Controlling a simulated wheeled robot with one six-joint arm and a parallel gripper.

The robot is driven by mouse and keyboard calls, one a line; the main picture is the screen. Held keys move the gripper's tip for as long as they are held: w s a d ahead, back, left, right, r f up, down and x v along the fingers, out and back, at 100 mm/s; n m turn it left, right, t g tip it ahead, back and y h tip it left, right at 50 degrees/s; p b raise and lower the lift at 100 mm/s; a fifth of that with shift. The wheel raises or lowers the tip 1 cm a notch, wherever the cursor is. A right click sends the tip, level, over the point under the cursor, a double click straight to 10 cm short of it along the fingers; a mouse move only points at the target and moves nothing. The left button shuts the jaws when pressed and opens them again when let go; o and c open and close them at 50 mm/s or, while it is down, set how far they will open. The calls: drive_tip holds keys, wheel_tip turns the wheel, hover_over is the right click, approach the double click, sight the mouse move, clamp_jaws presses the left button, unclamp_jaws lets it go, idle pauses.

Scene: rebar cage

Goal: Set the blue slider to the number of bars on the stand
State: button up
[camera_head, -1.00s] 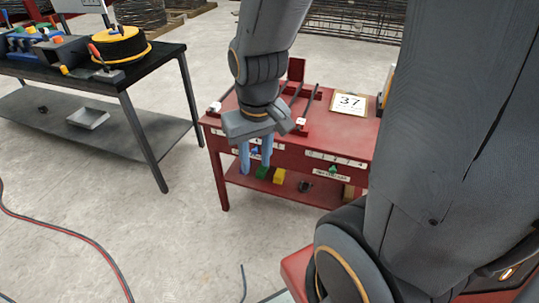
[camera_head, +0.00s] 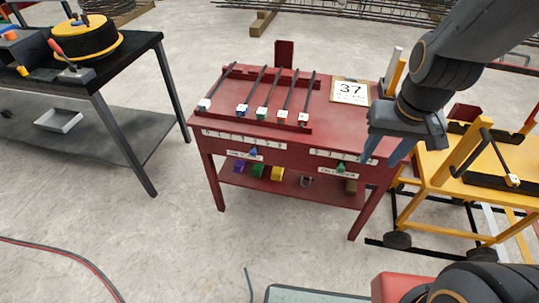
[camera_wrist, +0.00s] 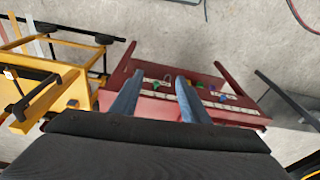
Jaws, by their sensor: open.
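The red stand (camera_head: 225,172) is at the middle of the head view. Several dark bars (camera_head: 262,88) lie side by side across its top, with pale, partly coloured end tags at the front. The blue slider (camera_head: 253,152) sits on the left numbered scale on the stand's front edge; its exact number is too small to read. A green slider (camera_head: 341,169) sits under the right scale. My gripper (camera_head: 384,156) is open and empty, pointing down by the stand's right front corner. Its two blue fingers also show in the wrist view (camera_wrist: 158,82), apart from the blue slider.
A card reading 37 (camera_head: 350,92) lies on the stand. Coloured blocks (camera_head: 258,171) sit on its lower shelf. A yellow trolley (camera_head: 430,165) with bars stands close on the right, a black table (camera_head: 140,52) on the left. The floor in front is mostly clear.

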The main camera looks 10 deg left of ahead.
sight(253, 154)
drive_tip(key=w+a+f+t+y+b, duration=0.1)
drive_tip(key=w+a+f+t+b, duration=0.3)
drive_tip(key=w+a+f+b, duration=0.7)
drive_tip(key=w+a+f+t+b, duration=0.4)
drive_tip(key=w+a+f+b, duration=0.35)
drive_tip(key=a, duration=0.65)
drive_tip(key=s+a+f+m+t+h+b, duration=0.1)
drive_tip(key=s+a+f+t+h+b, duration=0.3)
drive_tip(key=a+f+t+b, duration=0.65)
drive_tip(key=shift+w+a+f+g+y+b, duration=0.15)
drive_tip(key=shift+w+f+g+b, duration=0.3)
drive_tip(key=shift+w+b, duration=0.65)
drive_tip(key=shift+w+d+f+g+y+b, duration=0.1)
drive_tip(key=shift+w+f+g+y+b, duration=0.25)
drive_tip(key=shift+w+b, duration=0.7)
drive_tip(key=shift+w+a+f+g+b, duration=0.1)
drive_tip(key=shift+w+f+g+b, duration=0.35)
drive_tip(key=shift+w+b, duration=0.6)
drive_tip(key=shift+w+r, duration=0.1)
drive_tip(key=shift+w, duration=0.1)
clamp_jaws()
